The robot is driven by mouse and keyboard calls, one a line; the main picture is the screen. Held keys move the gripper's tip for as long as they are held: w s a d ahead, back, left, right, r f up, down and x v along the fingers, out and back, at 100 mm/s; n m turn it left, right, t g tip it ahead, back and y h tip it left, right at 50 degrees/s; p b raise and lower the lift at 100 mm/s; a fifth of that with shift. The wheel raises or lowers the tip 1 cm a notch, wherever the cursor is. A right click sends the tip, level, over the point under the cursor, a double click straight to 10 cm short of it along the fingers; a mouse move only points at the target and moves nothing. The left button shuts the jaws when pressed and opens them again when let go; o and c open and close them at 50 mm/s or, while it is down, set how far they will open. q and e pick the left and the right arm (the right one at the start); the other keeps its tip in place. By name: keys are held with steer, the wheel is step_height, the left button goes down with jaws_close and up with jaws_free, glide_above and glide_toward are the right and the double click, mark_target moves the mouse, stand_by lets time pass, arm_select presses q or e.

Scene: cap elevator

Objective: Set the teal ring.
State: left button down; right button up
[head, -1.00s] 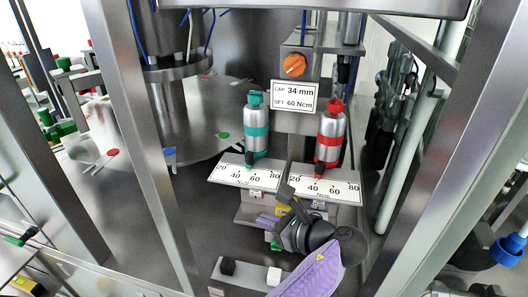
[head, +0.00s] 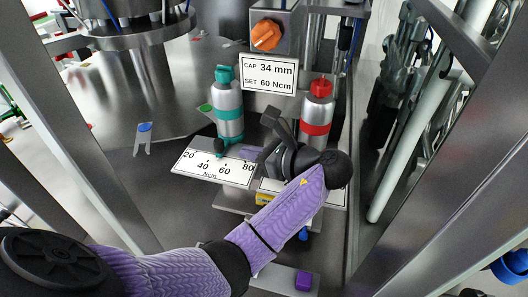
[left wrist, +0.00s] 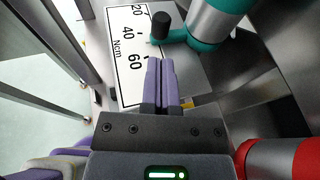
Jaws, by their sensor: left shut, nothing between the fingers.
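The teal ring (head: 229,115) is a teal band around an upright silver cylinder, with a teal lever ending in a black knob (left wrist: 160,25) over the left white scale (head: 203,163), marked 20 to 80 Ncm. In the left wrist view the teal ring (left wrist: 222,22) is at the top. My left gripper (head: 240,152) is shut and empty, low beside the lever at the front right of the teal cylinder. In the left wrist view its purple fingertips (left wrist: 160,66) are together over the scale's edge, apart from the knob. My right gripper is not seen.
A red-banded cylinder (head: 316,115) stands close on the right, behind my left wrist. Its scale is mostly hidden by my arm. An orange knob (head: 266,36) is above. Metal posts flank the station.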

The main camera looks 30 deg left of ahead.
mark_target(216, 145)
arm_select(q)
steer(key=shift+x, duration=2.35)
steer(key=shift+a+r+m+t+p, duration=0.1)
steer(key=shift+r+m+t+p, duration=0.15)
steer(key=shift+m+t+p, duration=0.55)
steer(key=shift+s+a+f+p, duration=0.1)
steer(key=shift+s+a+p, duration=0.1)
steer(key=shift+p, duration=0.45)
steer(key=t+p, duration=0.1)
steer(key=p, duration=0.2)
steer(key=s+a+m+t+p, duration=0.1)
steer(key=p, duration=0.2)
steer(key=shift+a+r+m+h+p, duration=0.2)
steer(key=shift+r+m+h+p, duration=0.1)
steer(key=shift+h+p, duration=0.1)
steer(key=m+t+p, duration=0.1)
steer(key=a+m+t+h+p, duration=0.1)
steer(key=t+p, duration=0.1)
steer(key=shift+s+a+f, duration=0.2)
steer(key=shift+s+a, duration=0.1)
steer(key=shift+a+f+m+t+p, duration=0.1)
steer(key=shift+a+m+t+p, duration=0.4)
steer(key=shift+m+t, duration=0.1)
steer(key=shift+s+a+f+h+p, duration=0.1)
steer(key=shift+a+h+p, duration=0.2)
steer(key=shift+p, duration=0.05)
steer(key=shift+a, duration=0.15)
